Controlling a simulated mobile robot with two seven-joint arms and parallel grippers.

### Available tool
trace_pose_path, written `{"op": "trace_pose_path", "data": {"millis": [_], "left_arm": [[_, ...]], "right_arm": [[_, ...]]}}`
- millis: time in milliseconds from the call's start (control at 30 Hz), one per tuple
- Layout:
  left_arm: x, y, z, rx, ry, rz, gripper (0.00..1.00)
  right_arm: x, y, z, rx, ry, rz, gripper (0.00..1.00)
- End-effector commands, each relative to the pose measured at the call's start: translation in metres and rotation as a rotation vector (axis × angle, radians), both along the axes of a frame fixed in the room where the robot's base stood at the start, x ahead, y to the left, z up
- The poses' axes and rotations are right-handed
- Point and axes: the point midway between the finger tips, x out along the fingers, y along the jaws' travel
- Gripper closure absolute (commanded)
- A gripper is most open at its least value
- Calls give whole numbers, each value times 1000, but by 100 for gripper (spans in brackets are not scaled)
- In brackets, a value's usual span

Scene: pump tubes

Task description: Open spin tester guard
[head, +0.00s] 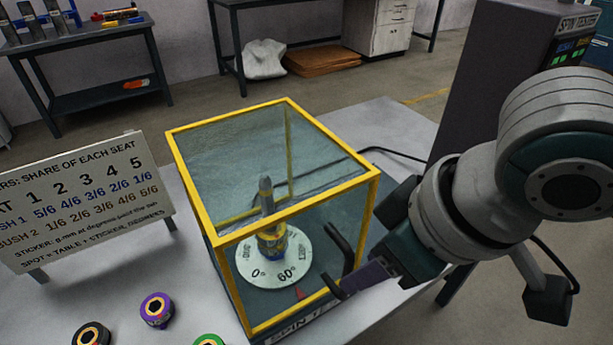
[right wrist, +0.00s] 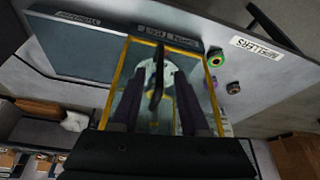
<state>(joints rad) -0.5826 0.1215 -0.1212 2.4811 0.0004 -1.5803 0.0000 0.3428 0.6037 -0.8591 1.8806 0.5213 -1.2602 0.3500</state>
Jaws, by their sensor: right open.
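The spin tester guard (head: 272,211) is a clear box with a yellow frame. It sits down over the dial disc (head: 262,270), which carries a blue and yellow part with a grey pointed top (head: 266,195). A black bar handle (head: 347,250) stands on the guard's right side. My right gripper (head: 350,283) is open, with its purple fingers close to the handle's lower end. In the right wrist view the handle (right wrist: 157,85) shows between the two spread fingers; I cannot tell whether they touch it. My left gripper is out of view.
A sign board (head: 85,200) stands left of the guard. Purple (head: 156,309), black (head: 91,335) and green (head: 208,340) ring parts lie at the table's front left. A dark tester column (head: 490,75) rises at the right behind my right arm. A cable runs behind the guard.

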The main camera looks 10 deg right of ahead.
Motion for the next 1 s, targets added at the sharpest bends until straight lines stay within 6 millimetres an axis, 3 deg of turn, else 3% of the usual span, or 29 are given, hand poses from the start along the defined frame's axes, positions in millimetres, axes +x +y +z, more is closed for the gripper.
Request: {"op": "trace_pose_path", "data": {"millis": [100, 300, 700, 1000], "left_arm": [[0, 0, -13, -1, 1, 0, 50], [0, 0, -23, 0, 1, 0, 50], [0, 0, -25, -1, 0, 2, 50], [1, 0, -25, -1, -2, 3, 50]], "right_arm": [[8, 5, -26, 0, 0, 1, 55], [18, 11, -52, 0, -3, 1, 55], [21, 13, -60, 0, -3, 1, 55], [21, 13, -60, -1, -2, 1, 88]]}}
